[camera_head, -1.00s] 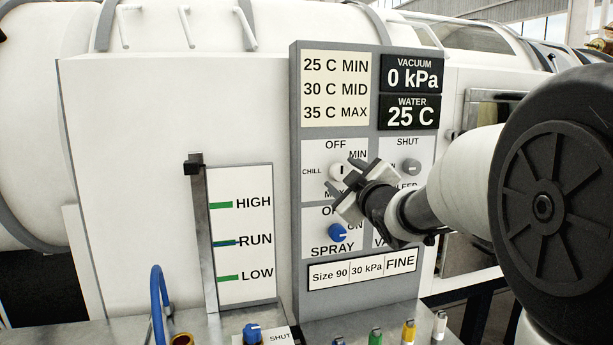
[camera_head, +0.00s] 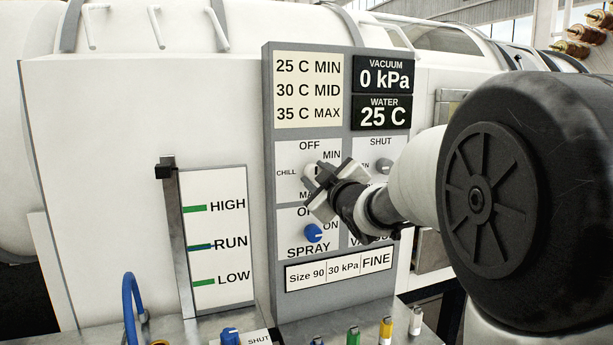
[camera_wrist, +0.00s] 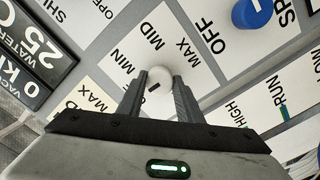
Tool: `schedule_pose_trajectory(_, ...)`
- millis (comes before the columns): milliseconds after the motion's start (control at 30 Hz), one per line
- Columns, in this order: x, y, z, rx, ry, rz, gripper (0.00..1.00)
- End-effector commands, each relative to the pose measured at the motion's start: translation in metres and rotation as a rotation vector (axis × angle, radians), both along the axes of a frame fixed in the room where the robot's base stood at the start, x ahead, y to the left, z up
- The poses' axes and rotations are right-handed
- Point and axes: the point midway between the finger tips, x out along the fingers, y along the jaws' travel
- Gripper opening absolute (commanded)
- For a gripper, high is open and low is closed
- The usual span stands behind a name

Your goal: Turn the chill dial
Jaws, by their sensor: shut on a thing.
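The chill dial (camera_head: 311,171) is a small white round knob with a short dark mark, on the grey control panel (camera_head: 269,200), with OFF, MIN and MAX lettered around it. My gripper (camera_head: 322,185) is at the dial, and its fingers partly cover the dial and its labels. In the wrist view the dial (camera_wrist: 153,81) sits between the two fingertips of my gripper (camera_wrist: 160,80), which is shut on it. MIN, MID and MAX show beyond the fingers there. The dark mark is small, and I cannot tell exactly which label it points at. The water display (camera_head: 382,116) reads 25 C.
The blue spray knob (camera_head: 313,233) is just below my gripper. The shut-labelled knob (camera_head: 384,166) is close on the right, beside my arm. A level gauge (camera_head: 215,240) stands left of the panel. Several coloured valves (camera_head: 353,336) line the front ledge.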

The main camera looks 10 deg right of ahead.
Motion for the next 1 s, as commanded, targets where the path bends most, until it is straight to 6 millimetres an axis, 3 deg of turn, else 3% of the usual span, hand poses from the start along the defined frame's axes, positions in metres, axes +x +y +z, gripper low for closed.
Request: schedule_pose_trajectory(1000,0.0000,-0.0013,0.0021,0.806,0.162,-0.002,0.10)
